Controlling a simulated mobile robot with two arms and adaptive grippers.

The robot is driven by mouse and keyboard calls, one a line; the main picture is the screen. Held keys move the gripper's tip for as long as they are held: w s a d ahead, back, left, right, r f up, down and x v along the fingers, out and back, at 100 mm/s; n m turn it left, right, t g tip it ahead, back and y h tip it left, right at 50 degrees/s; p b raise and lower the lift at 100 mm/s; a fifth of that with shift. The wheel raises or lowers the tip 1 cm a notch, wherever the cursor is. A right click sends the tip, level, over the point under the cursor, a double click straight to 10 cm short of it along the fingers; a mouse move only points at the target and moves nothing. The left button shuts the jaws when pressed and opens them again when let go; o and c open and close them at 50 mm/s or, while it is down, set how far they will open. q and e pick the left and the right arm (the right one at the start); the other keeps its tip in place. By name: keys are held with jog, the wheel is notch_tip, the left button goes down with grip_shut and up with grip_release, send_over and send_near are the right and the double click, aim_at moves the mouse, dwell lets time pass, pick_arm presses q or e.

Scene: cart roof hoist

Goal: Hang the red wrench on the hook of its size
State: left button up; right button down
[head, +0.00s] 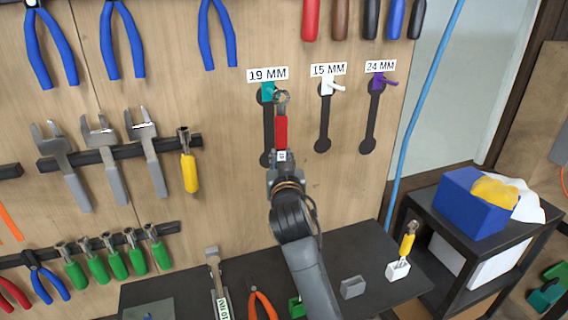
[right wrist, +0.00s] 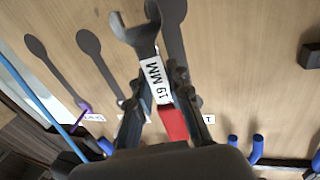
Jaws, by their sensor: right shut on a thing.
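The white hook (head: 332,87) is under 15 MM and the purple hook (head: 383,81) under 24 MM. My left gripper is not in view.
Dark wrench silhouettes (head: 323,125) mark the wooden panel (head: 230,130) below the hooks. Pliers, calipers (head: 105,150) and screwdrivers hang to the left and above. A dark bench (head: 345,250) stands below, with a white holder (head: 398,270). A blue bin (head: 470,205) is at right.

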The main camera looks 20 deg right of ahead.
jog(key=shift+w+a+f+b, duration=0.15)
jog(key=shift+w+b, duration=0.4)
jog(key=shift+w, duration=0.75)
jog(key=shift+w+d+f+b, duration=0.1)
jog(key=shift+w+f+b, duration=0.3)
jog(key=shift+w, duration=0.85)
jog(key=shift+r, duration=0.15)
jog(key=c, duration=1.2)
grip_release()
jog(key=shift+o, duration=0.2)
